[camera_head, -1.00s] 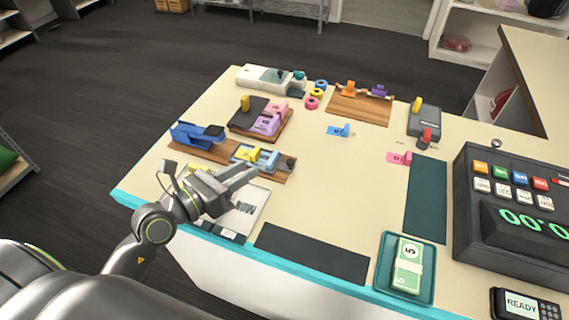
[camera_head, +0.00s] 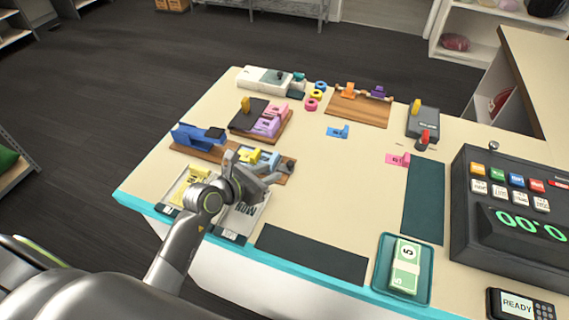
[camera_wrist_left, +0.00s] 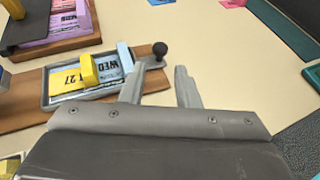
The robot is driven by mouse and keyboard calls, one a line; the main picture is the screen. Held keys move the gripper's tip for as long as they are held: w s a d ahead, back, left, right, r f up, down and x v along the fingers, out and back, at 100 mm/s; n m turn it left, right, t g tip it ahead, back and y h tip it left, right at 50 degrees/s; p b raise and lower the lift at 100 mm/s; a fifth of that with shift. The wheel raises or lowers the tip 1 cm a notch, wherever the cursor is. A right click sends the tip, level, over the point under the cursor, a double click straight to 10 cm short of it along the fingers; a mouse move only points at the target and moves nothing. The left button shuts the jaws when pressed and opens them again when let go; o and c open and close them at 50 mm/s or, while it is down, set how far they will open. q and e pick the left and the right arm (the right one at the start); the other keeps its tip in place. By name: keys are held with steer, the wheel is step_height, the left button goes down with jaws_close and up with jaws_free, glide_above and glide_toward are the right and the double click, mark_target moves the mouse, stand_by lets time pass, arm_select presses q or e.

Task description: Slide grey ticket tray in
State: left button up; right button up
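The grey ticket tray (camera_wrist_left: 85,100) lies on a wooden board (camera_wrist_left: 25,112) in the left wrist view. It holds a ticket marked WED 27, with a yellow piece (camera_wrist_left: 89,70) and a light blue piece (camera_wrist_left: 125,57) on it. A dark round knob (camera_wrist_left: 160,49) is at its right end. My left gripper (camera_wrist_left: 162,82) is open, its fingers apart just in front of the knob with nothing between them. In the head view the left gripper (camera_head: 272,182) partly hides the tray's near side. My right gripper is not in view.
A blue stapler-like tool (camera_head: 197,137) stands at the board's left end. A dark tray with pink and purple pieces (camera_head: 266,124) is behind. Two pale ticket trays lie near the counter's edge, partly under my arm. The counter right of the knob is clear.

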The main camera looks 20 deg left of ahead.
mark_target(288, 165)
arm_select(q)
steer(key=shift+p+x, duration=0.35)
steer(key=shift+x, duration=3.15)
steer(key=shift+c, duration=0.4)
jaws_close()
